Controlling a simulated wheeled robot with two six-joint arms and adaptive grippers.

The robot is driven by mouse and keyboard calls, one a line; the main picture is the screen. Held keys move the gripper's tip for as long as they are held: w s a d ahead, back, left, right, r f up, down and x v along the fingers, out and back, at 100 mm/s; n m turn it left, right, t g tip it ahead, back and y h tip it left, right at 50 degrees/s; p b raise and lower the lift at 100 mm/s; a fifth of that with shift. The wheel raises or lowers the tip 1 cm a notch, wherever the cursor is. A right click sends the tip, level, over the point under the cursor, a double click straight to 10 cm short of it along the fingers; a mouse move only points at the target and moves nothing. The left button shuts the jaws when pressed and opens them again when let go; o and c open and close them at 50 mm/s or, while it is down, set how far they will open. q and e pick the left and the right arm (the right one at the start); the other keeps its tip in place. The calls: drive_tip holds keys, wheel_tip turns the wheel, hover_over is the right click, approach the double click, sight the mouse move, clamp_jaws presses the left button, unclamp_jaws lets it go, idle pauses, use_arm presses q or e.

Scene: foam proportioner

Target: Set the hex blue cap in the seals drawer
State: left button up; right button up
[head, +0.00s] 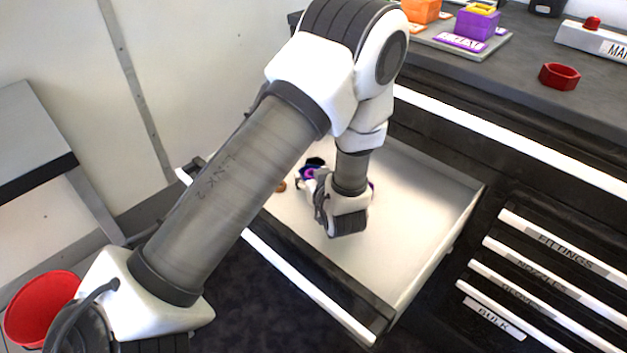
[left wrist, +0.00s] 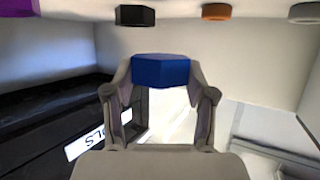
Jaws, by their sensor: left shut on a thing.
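The hex blue cap (left wrist: 160,71) is between the fingertips of my left gripper (left wrist: 159,88) in the left wrist view, with its flat sides showing. In the head view my left gripper (head: 307,180) is low inside an open drawer (head: 425,185), and my own arm hides much of it. My right gripper does not show.
Black (left wrist: 135,15), orange (left wrist: 216,11) and grey (left wrist: 304,12) pieces lie near the held cap. Shut labelled drawers (head: 540,265) are at the right. The counter bears a red hex ring (head: 559,76) and a purple block (head: 477,24). The drawer's right side is clear.

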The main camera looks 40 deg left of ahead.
use_arm(q)
drive_tip(key=shift+f, duration=0.5)
drive_tip(key=o, duration=1.2)
